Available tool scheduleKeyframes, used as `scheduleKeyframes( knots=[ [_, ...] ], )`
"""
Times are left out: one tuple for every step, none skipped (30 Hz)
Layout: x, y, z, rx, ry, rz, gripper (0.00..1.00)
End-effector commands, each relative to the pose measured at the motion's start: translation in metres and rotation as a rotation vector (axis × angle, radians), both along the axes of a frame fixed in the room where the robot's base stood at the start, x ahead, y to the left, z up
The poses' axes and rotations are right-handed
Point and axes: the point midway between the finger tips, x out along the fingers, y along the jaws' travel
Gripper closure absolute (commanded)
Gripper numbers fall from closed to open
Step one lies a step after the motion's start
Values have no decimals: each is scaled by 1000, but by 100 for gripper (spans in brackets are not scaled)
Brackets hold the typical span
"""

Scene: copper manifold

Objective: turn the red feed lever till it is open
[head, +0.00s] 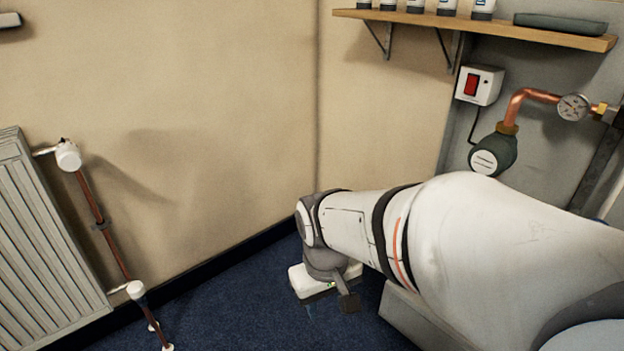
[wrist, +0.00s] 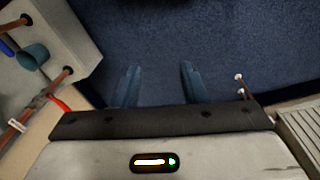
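The red feed lever (wrist: 60,104) shows as a short red strip at the left of the wrist view, beside a copper pipe (wrist: 18,128). My gripper's body hides part of that area, so I cannot tell the lever's full shape or angle. The lever is not visible in the head view. My gripper (wrist: 158,76) is open and empty, its two blue fingers apart over the blue carpet. The lever lies off to the left of the fingers, and they do not touch it.
The wrist view shows a grey panel (wrist: 84,30) with a teal cylindrical part (wrist: 32,56) at upper left. In the head view, a radiator (head: 45,245) stands left, a shelf (head: 480,26) and pressure gauge (head: 573,107) are at right. Carpet (head: 235,310) is clear.

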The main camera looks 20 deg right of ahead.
Motion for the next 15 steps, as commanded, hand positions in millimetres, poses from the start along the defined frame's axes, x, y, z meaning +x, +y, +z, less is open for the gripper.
scheduleKeyframes(
  knots=[
    [7, -12, 2, -30, 35, 47, 61],
    [12, -18, 2, -54, 59, 91, 61],
    [19, -26, 2, -87, 95, 158, 61],
    [25, -33, 1, -113, 128, 215, 61],
    [32, -41, 1, -141, 162, 277, 61],
    [41, -52, 0, -175, 212, 361, 61],
    [48, -60, -1, -200, 251, 425, 61],
    [55, -68, -3, -224, 291, 489, 61],
    [65, -79, -5, -251, 346, 572, 61],
    [72, -88, -7, -271, 386, 635, 61],
    [79, -96, -9, -288, 429, 697, 61],
    [89, -107, -12, -309, 489, 781, 61],
    [96, -115, -14, -324, 533, 843, 61],
    [104, -123, -17, -337, 579, 904, 61],
    [114, -134, -21, -351, 641, 986, 61]
  ],
)
